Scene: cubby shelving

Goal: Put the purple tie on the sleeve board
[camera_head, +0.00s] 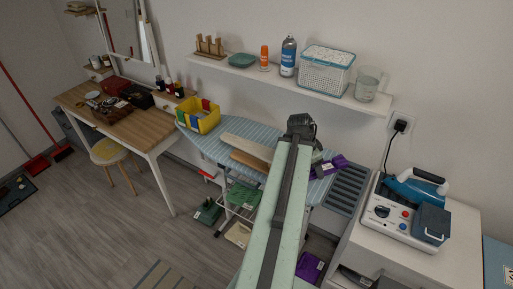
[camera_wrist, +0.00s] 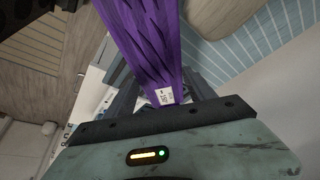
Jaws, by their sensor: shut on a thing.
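The purple tie (camera_wrist: 150,45) fills the middle of the wrist view, with a white tag near the jaws. My gripper (camera_wrist: 163,86) is shut on it. A purple piece (camera_head: 328,167) shows just right of my arm in the head view, over the ironing board's right end; it looks like this tie, but my arm hides the jaws there. The sleeve board appears to be the pale, long board (camera_head: 247,146) lying on the blue striped ironing board (camera_head: 208,137), left of my arm. A pale board edge (camera_wrist: 222,14) also shows at the top of the wrist view, beside the tie.
A yellow bin (camera_head: 198,118) stands on the ironing board's left end. A wall shelf (camera_head: 235,71) with bottles and a white basket (camera_head: 326,70) runs above. A steam iron station (camera_head: 400,222) sits on the right cabinet. Another purple item (camera_head: 309,268) lies low beside my arm.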

